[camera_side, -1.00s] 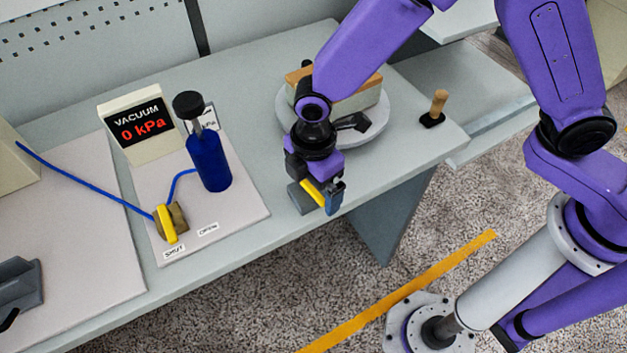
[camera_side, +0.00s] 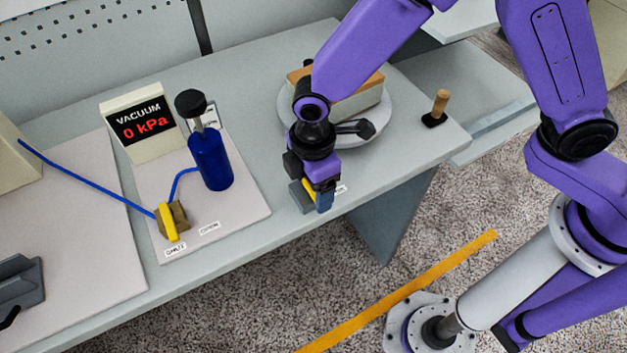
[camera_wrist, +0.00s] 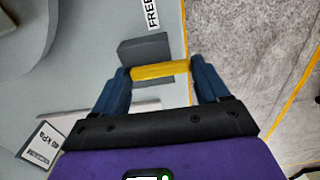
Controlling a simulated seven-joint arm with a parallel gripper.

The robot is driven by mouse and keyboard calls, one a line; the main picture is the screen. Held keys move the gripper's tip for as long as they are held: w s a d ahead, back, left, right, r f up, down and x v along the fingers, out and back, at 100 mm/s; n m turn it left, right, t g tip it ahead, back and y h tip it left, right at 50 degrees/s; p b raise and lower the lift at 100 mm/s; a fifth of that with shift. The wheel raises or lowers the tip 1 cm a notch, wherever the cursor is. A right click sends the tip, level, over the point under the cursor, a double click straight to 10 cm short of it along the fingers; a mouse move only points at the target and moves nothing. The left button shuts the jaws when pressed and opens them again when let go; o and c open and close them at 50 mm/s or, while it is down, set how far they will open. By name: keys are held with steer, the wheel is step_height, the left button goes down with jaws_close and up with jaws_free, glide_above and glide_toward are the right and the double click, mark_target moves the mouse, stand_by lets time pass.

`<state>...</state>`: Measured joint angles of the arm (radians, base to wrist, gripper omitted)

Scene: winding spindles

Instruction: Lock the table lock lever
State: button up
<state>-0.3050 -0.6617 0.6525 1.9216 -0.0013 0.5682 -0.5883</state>
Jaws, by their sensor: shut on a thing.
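The table lock lever is a yellow bar (camera_side: 308,188) on a grey block (camera_side: 299,199) at the front edge of the bench. My gripper (camera_side: 314,194) is shut on the lever from above. In the wrist view the yellow lever (camera_wrist: 160,71) spans between the two blue fingers of my gripper (camera_wrist: 160,78), with the grey block (camera_wrist: 143,47) just beyond it. A white label reading FREE (camera_wrist: 152,13) lies beyond the block. In the side view my gripper hides part of the lever.
A round turntable (camera_side: 372,136) bearing a wood-topped block (camera_side: 357,100) stands just behind my gripper. A wooden peg handle (camera_side: 440,102) is to the right.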

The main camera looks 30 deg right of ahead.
steer(key=o, duration=1.1)
steer(key=shift+c, duration=0.2)
step_height(320, 180, up, 18)
steer(key=shift+f, duration=0.25)
steer(key=s+d+f+m, duration=0.1)
steer(key=s+d, duration=0.4)
steer(key=d, duration=0.4)
steer(key=s+d+f+m, duration=0.1)
steer(key=s+d+m, duration=0.1)
steer(key=s+d, duration=0.4)
steer(key=s+d+f+m, duration=0.1)
steer(key=s+d, duration=0.5)
steer(key=d, duration=0.7)
steer(key=shift+d+m, duration=0.35)
steer(key=shift+m, duration=0.25)
